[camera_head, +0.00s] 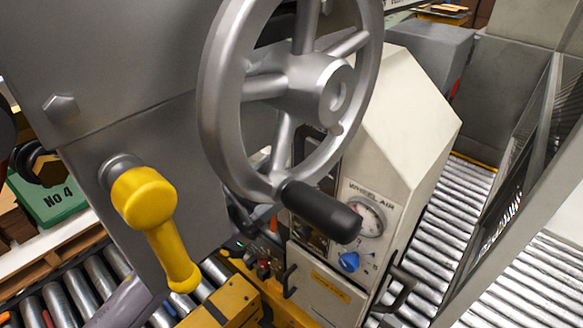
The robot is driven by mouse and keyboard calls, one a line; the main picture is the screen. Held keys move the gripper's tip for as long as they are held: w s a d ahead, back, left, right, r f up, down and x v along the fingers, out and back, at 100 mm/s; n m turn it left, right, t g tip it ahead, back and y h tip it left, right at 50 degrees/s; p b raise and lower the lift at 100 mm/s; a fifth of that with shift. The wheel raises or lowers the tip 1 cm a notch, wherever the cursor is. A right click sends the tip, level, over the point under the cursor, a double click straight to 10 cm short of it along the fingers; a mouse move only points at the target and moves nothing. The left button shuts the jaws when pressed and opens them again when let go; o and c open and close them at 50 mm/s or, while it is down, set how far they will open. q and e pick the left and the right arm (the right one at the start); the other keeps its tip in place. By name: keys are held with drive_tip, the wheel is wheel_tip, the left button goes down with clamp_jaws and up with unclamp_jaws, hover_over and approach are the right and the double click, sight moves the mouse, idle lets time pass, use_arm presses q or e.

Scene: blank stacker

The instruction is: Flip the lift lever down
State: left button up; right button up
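A yellow lever (162,235) sits on the grey machine face at the left in the head view; I take it to be the lift lever, but no label shows on it. Its round hub is on a grey shaft collar (120,168), and its handle points down and slightly right. The handle's end is free, with nothing gripping it. Neither of my grippers can be made out in this view.
A large grey handwheel (262,87) with a black handle (321,211) stands right of the lever. Behind it is a cream cabinet (400,115) with a gauge (367,217) and blue knob (348,262). Roller conveyors (440,235) run at the right and lower left.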

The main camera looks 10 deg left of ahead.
use_arm(q)
drive_tip(key=shift+v, duration=1.5)
use_arm(e)
drive_tip(key=shift+f, duration=0.4)
use_arm(q)
drive_tip(key=shift+f, duration=0.1)
